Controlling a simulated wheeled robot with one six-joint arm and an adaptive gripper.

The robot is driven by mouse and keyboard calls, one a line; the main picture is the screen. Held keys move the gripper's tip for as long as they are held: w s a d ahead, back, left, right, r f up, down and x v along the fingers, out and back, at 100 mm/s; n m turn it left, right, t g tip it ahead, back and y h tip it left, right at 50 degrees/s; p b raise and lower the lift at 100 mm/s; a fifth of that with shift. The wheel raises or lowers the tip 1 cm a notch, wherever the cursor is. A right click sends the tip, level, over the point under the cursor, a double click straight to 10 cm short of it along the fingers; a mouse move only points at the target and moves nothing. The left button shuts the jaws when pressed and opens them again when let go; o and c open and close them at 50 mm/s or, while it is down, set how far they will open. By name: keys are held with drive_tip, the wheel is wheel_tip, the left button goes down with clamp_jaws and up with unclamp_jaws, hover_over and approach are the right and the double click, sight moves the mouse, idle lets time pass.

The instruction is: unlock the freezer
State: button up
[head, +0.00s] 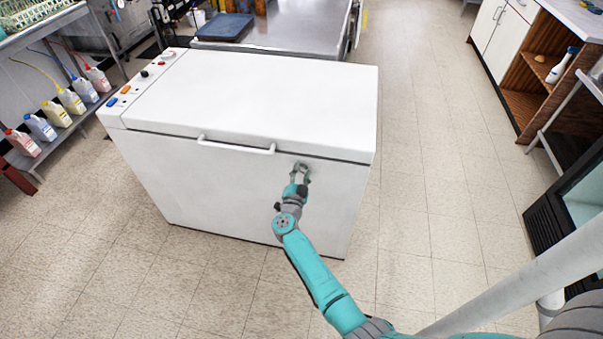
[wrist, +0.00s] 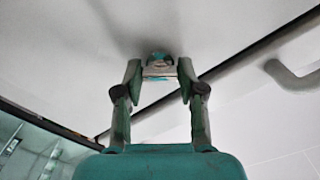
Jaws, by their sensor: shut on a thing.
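The white chest freezer (head: 240,105) stands in the middle of the head view with its lid down. My gripper (head: 301,171) is at the right part of its front face, just below the lid seam and right of the handle (head: 236,146). In the wrist view my gripper (wrist: 159,74) has its two fingers shut on a small metallic lock part (wrist: 158,66) at the white freezer face (wrist: 90,35). The fingers partly cover this part, so its turn position cannot be told. The handle also shows in the wrist view (wrist: 295,80).
Buttons and knobs (head: 125,89) line the left end of the freezer top. A steel counter (head: 285,35) stands behind it. Several bottles (head: 57,113) sit on a shelf at the left. Tiled floor (head: 440,200) is clear at the right.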

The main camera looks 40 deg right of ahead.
drive_tip(key=m, duration=0.5)
drive_tip(key=shift+m, duration=0.3)
drive_tip(key=m, duration=0.4)
drive_tip(key=shift+f+m, duration=0.1)
drive_tip(key=shift+m, duration=0.2)
drive_tip(key=shift+s, duration=0.1)
drive_tip(key=o, duration=1.2)
drive_tip(key=shift+c, duration=0.2)
drive_tip(key=v, duration=1.2)
